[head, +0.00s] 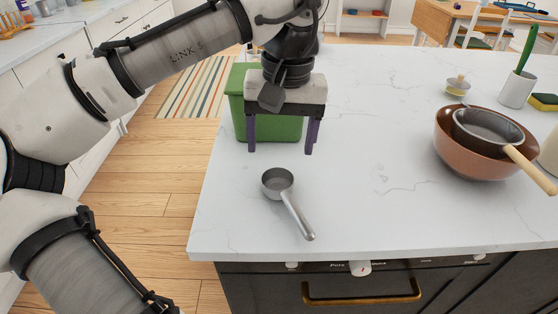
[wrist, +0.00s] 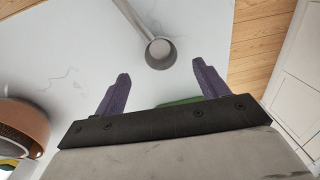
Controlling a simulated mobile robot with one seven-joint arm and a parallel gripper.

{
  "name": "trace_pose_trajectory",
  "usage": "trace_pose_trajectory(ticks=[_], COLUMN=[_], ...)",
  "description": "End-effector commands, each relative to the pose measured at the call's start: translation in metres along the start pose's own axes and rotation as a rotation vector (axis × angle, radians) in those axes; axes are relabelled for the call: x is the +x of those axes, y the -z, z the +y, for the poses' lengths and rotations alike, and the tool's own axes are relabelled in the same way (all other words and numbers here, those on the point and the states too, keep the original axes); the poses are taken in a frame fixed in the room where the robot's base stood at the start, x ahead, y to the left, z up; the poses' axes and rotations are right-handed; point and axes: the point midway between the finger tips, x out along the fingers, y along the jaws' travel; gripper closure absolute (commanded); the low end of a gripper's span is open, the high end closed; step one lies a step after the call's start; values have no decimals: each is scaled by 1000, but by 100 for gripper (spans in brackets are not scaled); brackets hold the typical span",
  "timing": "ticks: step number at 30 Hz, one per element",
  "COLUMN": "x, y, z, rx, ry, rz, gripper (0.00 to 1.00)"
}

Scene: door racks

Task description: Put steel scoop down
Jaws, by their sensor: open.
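The steel scoop (head: 278,181) lies on the white marble countertop (head: 360,200), near its left edge, with its handle pointing toward the front right. My gripper (head: 280,150) is open and empty, above the counter and behind the scoop, apart from it. In the wrist view, the scoop's bowl (wrist: 160,53) shows beyond the two purple fingers, with its handle running up to the top edge. The open fingers (wrist: 160,82) have a clear gap between them.
A green bin (head: 270,120) stands behind my gripper at the counter's left edge. A brown bowl (head: 465,150) holding a dark pan with a wooden handle (head: 528,168) is at the right. The middle counter is clear.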

Motion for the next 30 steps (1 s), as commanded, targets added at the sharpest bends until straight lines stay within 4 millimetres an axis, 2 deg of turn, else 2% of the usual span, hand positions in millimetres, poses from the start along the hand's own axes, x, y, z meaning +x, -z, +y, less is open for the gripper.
trace_pose_trajectory(ticks=[3,6,17,20,22,25,27,29,30], x=[-18,-27,-32,-36,-45,-79,-118,-155,-181], y=[0,0,1,10,23,45,56,60,61], z=[1,0,2,14,30,57,67,65,58], rx=[0,0,8,56,122,235,302,340,354], ry=[-1,-1,-11,-82,-183,-384,-529,-636,-696], rz=[1,0,12,99,230,514,757,975,1126], gripper=[27,27,27,27,27,27,27,27,27])
